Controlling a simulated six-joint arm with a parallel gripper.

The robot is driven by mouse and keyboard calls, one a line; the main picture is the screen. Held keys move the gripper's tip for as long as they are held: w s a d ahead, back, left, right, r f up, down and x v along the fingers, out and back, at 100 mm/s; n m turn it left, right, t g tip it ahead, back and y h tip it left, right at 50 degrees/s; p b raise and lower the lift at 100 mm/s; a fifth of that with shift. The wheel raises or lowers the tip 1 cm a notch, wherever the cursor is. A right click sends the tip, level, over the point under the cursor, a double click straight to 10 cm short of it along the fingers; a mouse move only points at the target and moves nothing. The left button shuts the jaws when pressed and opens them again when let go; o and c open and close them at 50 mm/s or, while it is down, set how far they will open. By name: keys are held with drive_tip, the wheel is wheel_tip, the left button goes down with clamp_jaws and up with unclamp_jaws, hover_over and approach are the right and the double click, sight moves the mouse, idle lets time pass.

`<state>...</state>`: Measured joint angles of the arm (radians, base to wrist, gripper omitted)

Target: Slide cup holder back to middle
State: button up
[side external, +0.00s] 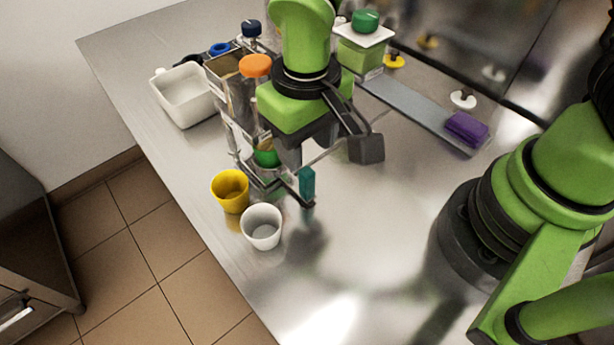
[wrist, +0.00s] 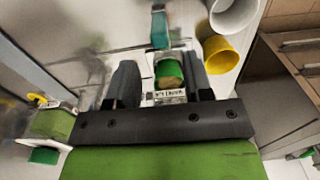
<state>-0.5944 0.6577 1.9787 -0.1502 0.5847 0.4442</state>
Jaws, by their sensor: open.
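A low dark metal bracket (side external: 283,184), which looks like the cup holder, sits at the front of the dispenser stand. A teal upright tab (side external: 306,183) stands at its end, also visible in the wrist view (wrist: 159,30). A yellow cup (side external: 230,191) and a white cup (side external: 262,228) stand to the left of and below the bracket. Both cups show in the wrist view, yellow (wrist: 221,55) and white (wrist: 234,14). My gripper (side external: 328,156) is open above the table. In the wrist view its fingers (wrist: 159,66) lie either side of a green cap (wrist: 169,73); contact is unclear.
A white tub (side external: 184,94) is at the left. A grey rail (side external: 415,105) with a purple block (side external: 467,128) runs at the right. The near steel tabletop is clear.

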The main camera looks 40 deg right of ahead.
sight(308, 170)
wheel_tip(308, 170, down, 8)
drive_tip(key=shift+f, duration=0.2)
clamp_jaws()
drive_tip(key=shift+d, duration=0.15)
